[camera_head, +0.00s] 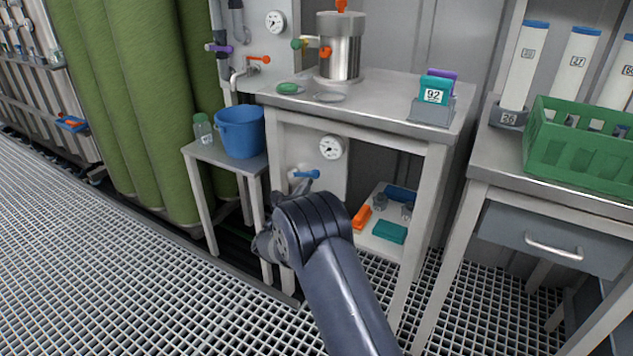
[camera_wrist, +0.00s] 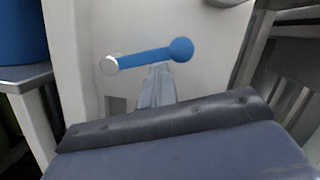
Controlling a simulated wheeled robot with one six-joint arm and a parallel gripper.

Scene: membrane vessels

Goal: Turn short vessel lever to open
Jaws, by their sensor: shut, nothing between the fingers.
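A blue lever (camera_head: 306,174) with a ball end sits on a pale panel (camera_head: 333,173) under the steel bench, below a round gauge (camera_head: 331,147). In the wrist view the lever (camera_wrist: 145,58) runs from a silver pivot at left, slightly upward to its blue ball at right. My gripper (camera_head: 304,186) is shut and empty. In the wrist view its fingertips (camera_wrist: 159,68) are just under the lever, nearer the ball than the pivot; I cannot tell whether they touch it. A steel vessel (camera_head: 340,52) with an orange top knob stands on the bench.
An orange lever (camera_head: 259,59) and a purple one (camera_head: 219,48) are on pipes at upper left. A blue bucket (camera_head: 240,132) stands on a side table left of the panel. A low shelf (camera_head: 381,246) holding several small items is right of my arm. Bench legs stand close by.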

